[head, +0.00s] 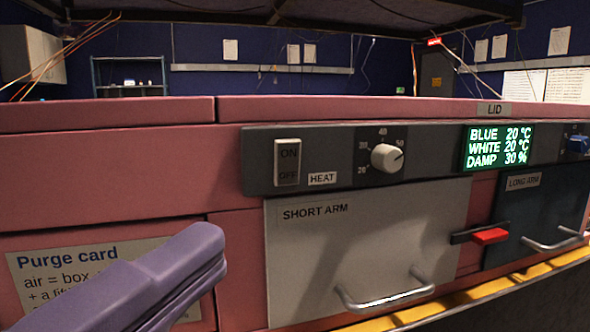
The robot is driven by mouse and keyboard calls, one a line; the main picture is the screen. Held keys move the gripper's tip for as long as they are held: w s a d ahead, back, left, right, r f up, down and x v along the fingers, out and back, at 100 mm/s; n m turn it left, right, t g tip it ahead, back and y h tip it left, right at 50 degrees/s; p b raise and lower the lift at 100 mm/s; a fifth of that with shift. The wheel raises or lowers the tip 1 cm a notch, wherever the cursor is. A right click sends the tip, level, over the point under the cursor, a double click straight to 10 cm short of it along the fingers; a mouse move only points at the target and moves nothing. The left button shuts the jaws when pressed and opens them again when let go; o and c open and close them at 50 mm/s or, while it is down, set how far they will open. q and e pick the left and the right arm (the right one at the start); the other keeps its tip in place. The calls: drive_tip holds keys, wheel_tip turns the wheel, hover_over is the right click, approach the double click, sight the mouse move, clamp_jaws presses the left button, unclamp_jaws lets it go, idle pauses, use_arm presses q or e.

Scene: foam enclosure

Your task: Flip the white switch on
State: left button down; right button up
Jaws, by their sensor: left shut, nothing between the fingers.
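The white switch (287,163) is a rocker at the left end of the dark control panel (345,176) on the pink enclosure. It has ON at its top and OFF at its bottom. I cannot tell which end is pressed in. My left gripper (212,246), with purple fingers, is at the lower left. It is shut and empty, below and to the left of the switch and apart from it in the picture. My right gripper is not in view.
Right of the switch are a HEAT label (322,178), a white knob (386,157) and a green-lit display (497,147). Below are a grey SHORT ARM door (365,245) with a metal handle, a red latch (490,236) and a dark LONG ARM door (540,212). My gripper partly covers the Purge card (75,265).

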use_arm(q)
approach(300, 151)
drive_tip(key=d, duration=0.4)
drive_tip(key=w, duration=0.3)
drive_tip(key=w+a, duration=0.1)
drive_tip(key=shift+w+r, duration=0.15)
drive_tip(key=shift+r, duration=0.1)
drive_tip(key=shift+w+a, duration=0.2)
drive_tip(key=shift+w, duration=0.2)
